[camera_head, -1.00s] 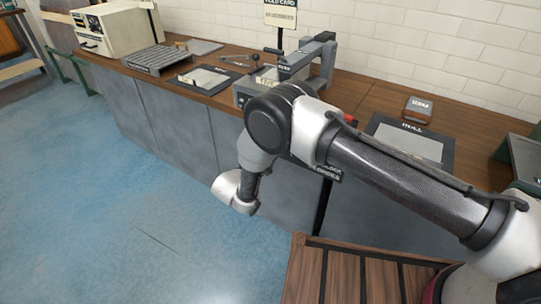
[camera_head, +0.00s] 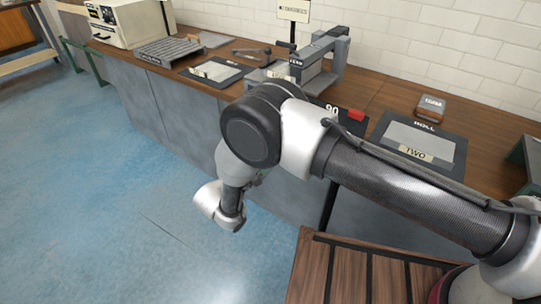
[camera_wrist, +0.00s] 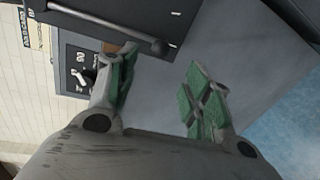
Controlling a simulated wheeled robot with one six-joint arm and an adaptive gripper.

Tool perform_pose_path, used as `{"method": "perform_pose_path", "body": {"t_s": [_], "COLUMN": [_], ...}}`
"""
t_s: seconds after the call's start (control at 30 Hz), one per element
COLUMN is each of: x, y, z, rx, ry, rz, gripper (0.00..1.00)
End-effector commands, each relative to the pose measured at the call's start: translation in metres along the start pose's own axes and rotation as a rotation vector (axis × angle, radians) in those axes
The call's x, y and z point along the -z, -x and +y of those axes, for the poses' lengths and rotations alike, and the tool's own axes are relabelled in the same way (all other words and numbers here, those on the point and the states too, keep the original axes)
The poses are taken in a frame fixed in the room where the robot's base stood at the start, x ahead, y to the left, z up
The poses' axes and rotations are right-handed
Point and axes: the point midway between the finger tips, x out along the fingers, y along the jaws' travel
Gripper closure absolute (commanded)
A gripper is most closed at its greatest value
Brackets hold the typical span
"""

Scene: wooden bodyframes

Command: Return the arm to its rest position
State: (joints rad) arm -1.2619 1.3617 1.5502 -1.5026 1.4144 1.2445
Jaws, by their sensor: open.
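My gripper (camera_wrist: 160,92) shows in the wrist view with its two green-padded fingers spread apart and nothing between them. Beyond the fingers is the grey front of the bench. In the head view my arm reaches from the lower right to the middle, bent at the dark elbow joint, with its wrist hanging in front of the bench above the blue floor. The gripper's fingers are hidden in the head view.
The wooden bench (camera_head: 385,92) runs along the white brick wall. On it are a grey press-like machine (camera_head: 318,58), a dark mat marked TWO (camera_head: 425,135), a small brown block (camera_head: 431,106), a slotted tray (camera_head: 170,52) and a cream box (camera_head: 128,22). Blue floor (camera_head: 130,200) is clear at left.

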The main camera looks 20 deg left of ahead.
Motion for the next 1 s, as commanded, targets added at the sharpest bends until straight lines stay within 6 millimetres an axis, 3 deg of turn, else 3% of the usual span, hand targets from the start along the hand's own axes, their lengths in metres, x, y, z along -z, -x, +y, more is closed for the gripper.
{"method": "perform_pose_path", "body": {"t_s": [0.2, 0.67, 0.8, 0.87, 1.0], "x": [0.000, 0.000, -0.001, -0.013, -0.066], "y": [0.015, 0.015, 0.014, 0.011, 0.004], "z": [0.000, 0.000, -0.005, -0.015, -0.044], "rx": [0.000, 0.000, 0.020, 0.059, 0.175], "ry": [0.000, 0.006, 0.109, 0.192, 0.399], "rz": [0.000, -0.001, -0.003, -0.036, -0.144], "gripper": [0.50, 0.50, 0.50, 0.50, 0.50]}}
